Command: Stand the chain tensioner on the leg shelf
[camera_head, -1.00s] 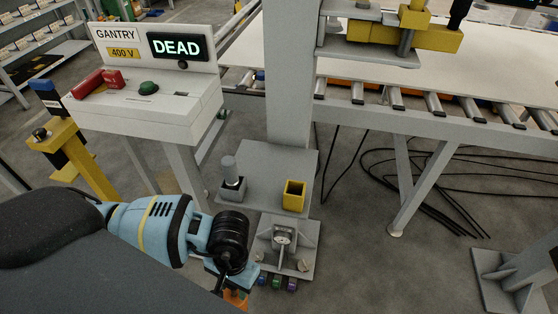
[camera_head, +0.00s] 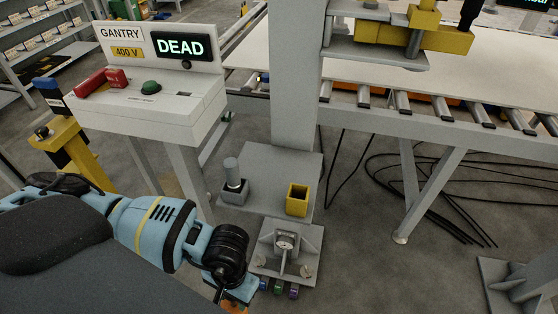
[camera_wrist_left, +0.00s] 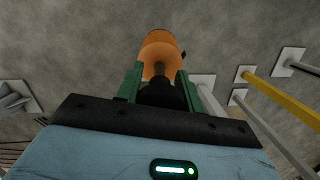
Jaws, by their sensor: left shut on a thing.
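The leg shelf (camera_head: 262,157) is a grey plate at the foot of the grey gantry leg. My left gripper (camera_wrist_left: 158,78) has green fingers shut on an orange-and-black thing (camera_wrist_left: 160,44), rounded and orange at its far end with a dark neck between the fingers. I cannot tell for sure that this is the chain tensioner. In the head view my left gripper (camera_head: 232,289) is low, in front and left of the shelf, mostly hidden behind my arm; only a little orange shows below it. My right gripper is not in view.
A bolted grey foot bracket (camera_head: 287,250) lies in front. A control box (camera_head: 155,105) reading DEAD stands left. Black cables (camera_head: 430,190) lie on the floor at right.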

